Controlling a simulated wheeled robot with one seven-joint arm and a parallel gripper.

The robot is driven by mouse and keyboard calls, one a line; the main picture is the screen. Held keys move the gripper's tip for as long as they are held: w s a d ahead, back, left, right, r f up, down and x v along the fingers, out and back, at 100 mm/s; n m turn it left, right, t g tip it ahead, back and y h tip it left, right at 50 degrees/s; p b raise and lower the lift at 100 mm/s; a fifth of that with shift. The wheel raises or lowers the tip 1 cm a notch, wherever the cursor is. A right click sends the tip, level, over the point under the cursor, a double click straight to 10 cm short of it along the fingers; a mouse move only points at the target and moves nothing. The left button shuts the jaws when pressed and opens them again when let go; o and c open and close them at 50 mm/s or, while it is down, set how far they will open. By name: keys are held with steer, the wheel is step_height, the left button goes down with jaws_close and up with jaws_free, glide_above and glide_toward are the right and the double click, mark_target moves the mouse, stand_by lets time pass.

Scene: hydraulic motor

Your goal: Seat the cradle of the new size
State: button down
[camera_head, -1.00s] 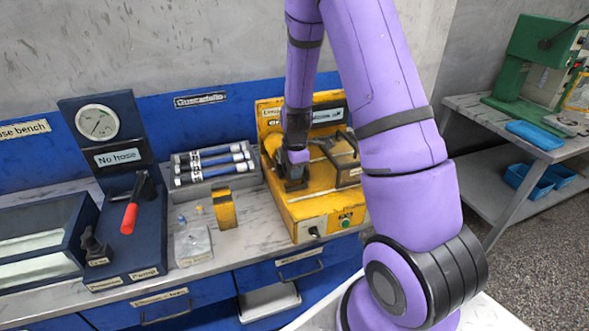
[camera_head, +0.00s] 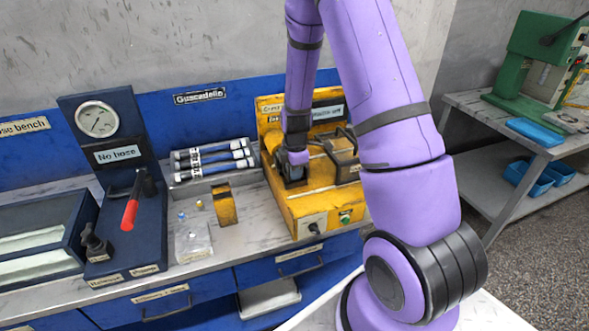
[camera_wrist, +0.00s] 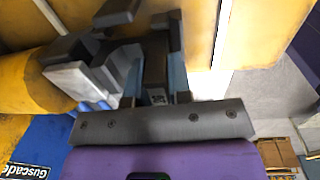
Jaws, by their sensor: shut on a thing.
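My gripper (camera_head: 294,172) is over the top of the yellow machine (camera_head: 315,205), near its left side. It is shut on a small dark block, which I take to be the cradle (camera_wrist: 155,95). In the wrist view this block sits between the two bluish finger pads of my gripper (camera_wrist: 157,72), with a tiny unreadable mark on it. Dark and light grey machine parts (camera_wrist: 82,78) lie close beside the fingers there. I cannot tell whether the cradle touches its seat, because the fingers and wrist hide its underside.
A dark box-like part (camera_head: 343,158) stands right of my gripper on the machine. To the left are a rack of hoses (camera_head: 212,160), a yellow upright block (camera_head: 224,205), a clear tray (camera_head: 193,243) and a pump with a red handle (camera_head: 130,215). A green press (camera_head: 538,65) stands far right.

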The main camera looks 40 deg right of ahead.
steer(key=shift+f, duration=0.55)
steer(key=c, duration=1)
jaws_free()
steer(key=shift+o, duration=0.2)
steer(key=shift+s, duration=0.1)
steer(key=shift+s+f, duration=0.1)
steer(key=shift+f, duration=0.05)
step_height(320, 180, up, 11)
steer(key=shift+r, duration=0.1)
